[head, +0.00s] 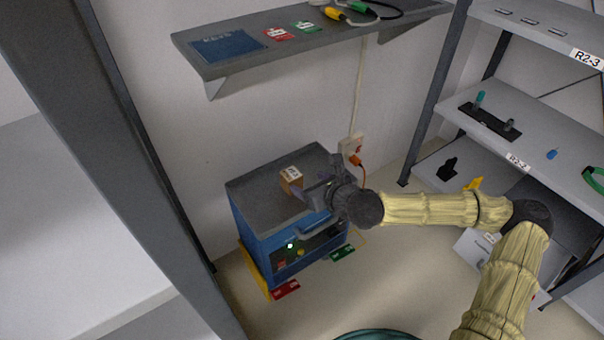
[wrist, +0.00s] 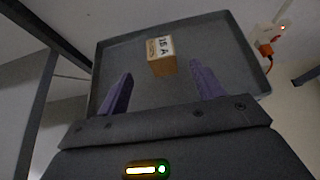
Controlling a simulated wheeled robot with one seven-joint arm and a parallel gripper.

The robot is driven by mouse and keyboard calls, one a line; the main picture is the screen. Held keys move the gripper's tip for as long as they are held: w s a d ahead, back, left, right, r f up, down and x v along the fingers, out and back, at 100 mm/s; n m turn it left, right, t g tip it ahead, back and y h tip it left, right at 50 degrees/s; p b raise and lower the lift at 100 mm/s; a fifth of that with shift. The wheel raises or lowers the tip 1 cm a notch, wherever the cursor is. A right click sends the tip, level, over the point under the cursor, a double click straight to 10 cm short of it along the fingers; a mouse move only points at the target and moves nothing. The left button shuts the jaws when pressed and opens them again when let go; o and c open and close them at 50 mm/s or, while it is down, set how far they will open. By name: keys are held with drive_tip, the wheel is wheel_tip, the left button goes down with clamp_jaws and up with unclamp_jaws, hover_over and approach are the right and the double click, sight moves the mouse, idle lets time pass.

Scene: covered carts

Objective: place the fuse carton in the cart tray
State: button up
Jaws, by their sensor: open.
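The fuse carton (head: 291,180) is a small brown box with a white label. It sits on the grey cart tray (head: 255,190), the top of a blue cart, near the tray's middle. In the wrist view the carton (wrist: 161,58) stands on the tray (wrist: 215,50), just beyond my gripper's fingertips, with its label reading "16 A". My gripper (head: 307,188) reaches over the tray from the right. In the wrist view my gripper (wrist: 160,78) has two purple fingers spread wide, with nothing between them. The carton looks clear of both fingers.
A wall shelf (head: 225,63) with tags and cables hangs above the cart. A wall socket (head: 352,147) with an orange plug is right behind the cart. A rack (head: 545,165) stands at right, and a grey post (head: 130,130) at left. Red and green tags (head: 343,253) lie on the floor.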

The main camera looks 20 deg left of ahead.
drive_tip(key=v, duration=0.3)
drive_tip(key=shift+a, duration=0.15)
idle(0.5)
